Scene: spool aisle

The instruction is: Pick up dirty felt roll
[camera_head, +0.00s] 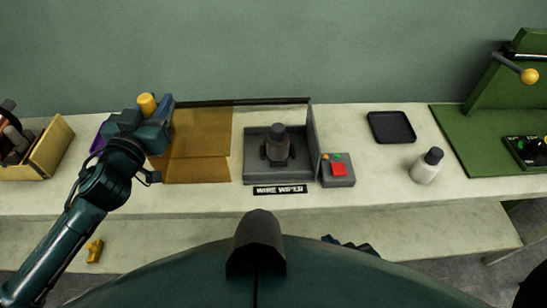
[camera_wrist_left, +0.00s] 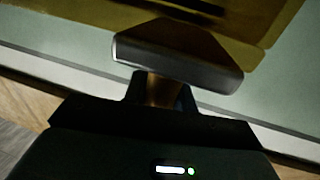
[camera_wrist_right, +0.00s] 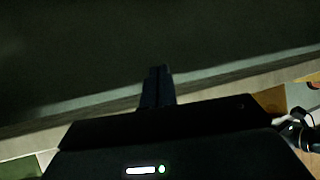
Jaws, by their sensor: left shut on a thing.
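A dark grey cylinder (camera_head: 278,143), which looks like the dirty felt roll, stands in the grey wire wiper tray (camera_head: 252,166). My left gripper (camera_head: 153,136) is over the bench, well left of the roll, beside an amber see-through panel (camera_head: 207,148). In the left wrist view the gripper (camera_wrist_left: 163,92) is shut on a brown stem below a dark bar (camera_wrist_left: 175,52); I cannot tell what this belongs to. My right gripper (camera_wrist_right: 157,85) is shut in its wrist view, with nothing visible between the fingers. It is away from the roll.
A control box (camera_head: 338,178) with a red button stands right of the wiper. Further right are a black tray (camera_head: 391,127), a white bottle (camera_head: 427,168) and a green machine (camera_head: 490,145). A wooden box (camera_head: 48,152) is far left. A yellow cylinder (camera_head: 147,103) is behind my left gripper.

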